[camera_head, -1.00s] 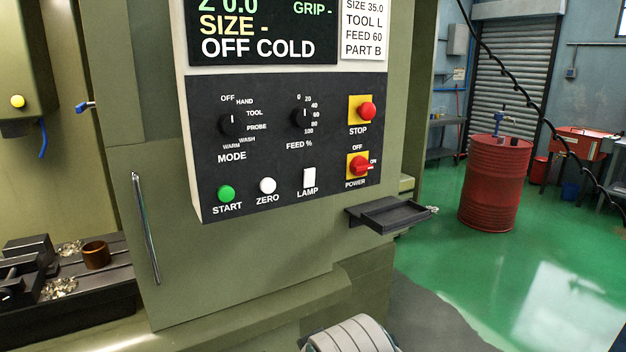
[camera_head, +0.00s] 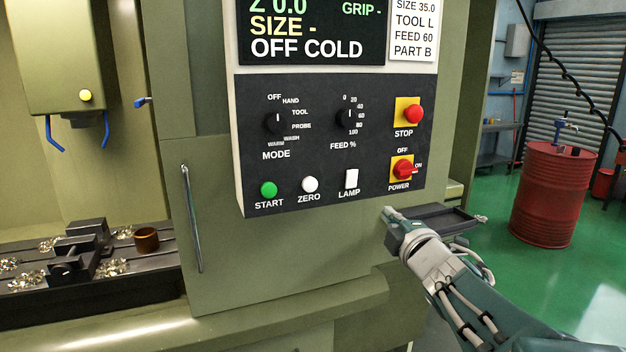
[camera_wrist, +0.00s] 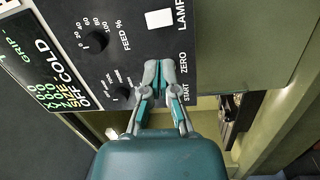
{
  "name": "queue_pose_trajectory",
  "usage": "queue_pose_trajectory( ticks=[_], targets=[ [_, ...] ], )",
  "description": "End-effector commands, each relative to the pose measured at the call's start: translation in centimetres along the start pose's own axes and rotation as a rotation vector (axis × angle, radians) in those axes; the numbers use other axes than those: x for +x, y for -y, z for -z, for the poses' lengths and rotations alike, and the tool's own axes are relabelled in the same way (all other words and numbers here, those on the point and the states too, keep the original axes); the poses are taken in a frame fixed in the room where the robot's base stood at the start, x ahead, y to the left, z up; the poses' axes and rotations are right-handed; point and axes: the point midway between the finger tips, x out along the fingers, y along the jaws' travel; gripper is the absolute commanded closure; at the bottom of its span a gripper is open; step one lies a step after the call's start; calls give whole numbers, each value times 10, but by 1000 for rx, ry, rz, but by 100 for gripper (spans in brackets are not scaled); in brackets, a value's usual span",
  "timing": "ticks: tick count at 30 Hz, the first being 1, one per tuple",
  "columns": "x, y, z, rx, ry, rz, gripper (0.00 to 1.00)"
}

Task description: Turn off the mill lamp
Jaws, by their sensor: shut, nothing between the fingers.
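The white LAMP switch (camera_head: 351,179) sits low on the black control panel (camera_head: 325,165), between the ZERO button and the red POWER switch. It also shows at the top of the wrist view (camera_wrist: 159,18). My gripper (camera_head: 387,212) is just below the panel's lower edge in the head view, to the right of and lower than the LAMP switch, apparently in front of the small tray. In the wrist view, my gripper (camera_wrist: 158,64) has its fingertips together with nothing between them. They overlap the panel near the ZERO and START labels, hiding those buttons. The LAMP switch is uncovered.
Beside the switch are the white ZERO button (camera_head: 310,184), green START button (camera_head: 269,189) and red POWER switch (camera_head: 403,169). The red STOP button (camera_head: 413,113) is above POWER. A dark tray (camera_head: 455,220) juts out below the panel. A door handle (camera_head: 192,218) is at left.

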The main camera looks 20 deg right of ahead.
Motion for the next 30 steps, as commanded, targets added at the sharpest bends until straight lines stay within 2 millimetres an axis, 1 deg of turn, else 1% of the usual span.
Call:
queue_pose_trajectory(
  ticks=[1,3,7,17,20,23,30],
  targets=[
    [2,-1,-4,-37,-27,-12,100],
    [3,-3,-4,-83,-66,-30,100],
    [3,-4,-4,-130,-108,-48,100],
    [3,-5,-3,-138,-117,-51,100],
    [7,-5,-2,-137,-118,-51,100],
    [18,-5,-1,-137,-120,-51,100],
    [61,-6,4,-135,-120,-50,100]
  ],
)
